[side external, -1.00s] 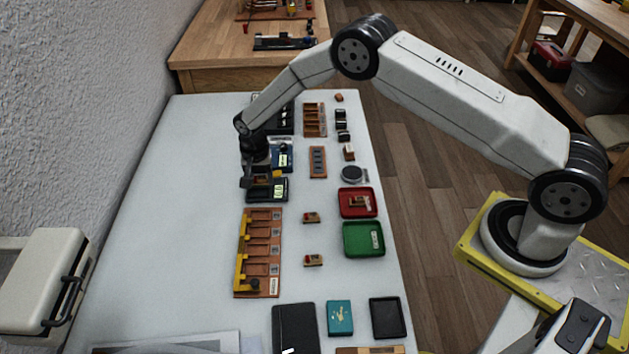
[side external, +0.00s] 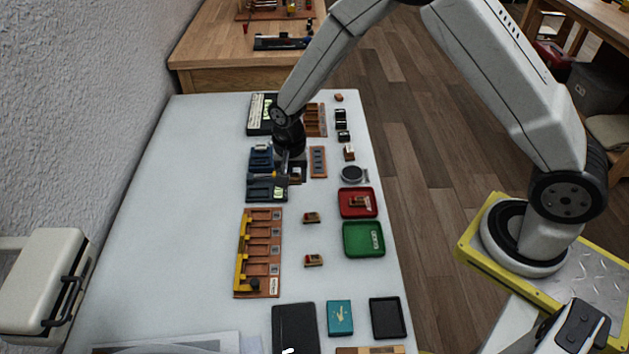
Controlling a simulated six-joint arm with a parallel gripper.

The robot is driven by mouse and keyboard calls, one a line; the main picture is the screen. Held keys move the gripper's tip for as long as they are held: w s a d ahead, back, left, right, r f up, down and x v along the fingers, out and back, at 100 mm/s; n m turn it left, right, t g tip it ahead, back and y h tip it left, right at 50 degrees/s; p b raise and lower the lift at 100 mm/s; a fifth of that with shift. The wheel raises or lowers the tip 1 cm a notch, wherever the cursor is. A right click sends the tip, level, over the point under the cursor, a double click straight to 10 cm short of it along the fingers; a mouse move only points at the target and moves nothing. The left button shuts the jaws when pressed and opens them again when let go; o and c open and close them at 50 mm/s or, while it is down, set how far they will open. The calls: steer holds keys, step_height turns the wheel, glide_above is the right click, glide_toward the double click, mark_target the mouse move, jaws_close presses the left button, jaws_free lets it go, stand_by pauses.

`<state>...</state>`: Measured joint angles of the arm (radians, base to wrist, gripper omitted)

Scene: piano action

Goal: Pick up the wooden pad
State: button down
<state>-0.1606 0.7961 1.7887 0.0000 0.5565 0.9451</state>
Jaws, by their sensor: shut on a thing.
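My gripper (side external: 291,178) is in the middle of the white table's far half, just right of a dark device with a pale display (side external: 266,190). It is shut on a small dark-brown piece, which looks like the wooden pad (side external: 299,172). The pad is largely hidden by the jaws, and its height above the table is hard to tell. My wrist covers part of the table behind it.
A slotted wooden strip (side external: 318,162) and a round grey dish (side external: 353,174) lie to the right. A red tray (side external: 358,202) and a green tray (side external: 364,239) are nearer the front right. A wooden rack with yellow parts (side external: 259,253) lies at front left. The table's left side is clear.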

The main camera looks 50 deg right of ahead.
steer(key=shift+s+d+r, duration=0.1)
steer(key=shift+s+r, duration=0.25)
steer(key=shift+s, duration=0.4)
steer(key=shift+s, duration=0.1)
glide_above(363, 243)
step_height(363, 243, down, 6)
steer(key=r, duration=0.1)
steer(key=shift+f, duration=0.25)
steer(key=shift+f, duration=0.1)
steer(key=shift+f, duration=2.15)
steer(key=shift+f, duration=0.15)
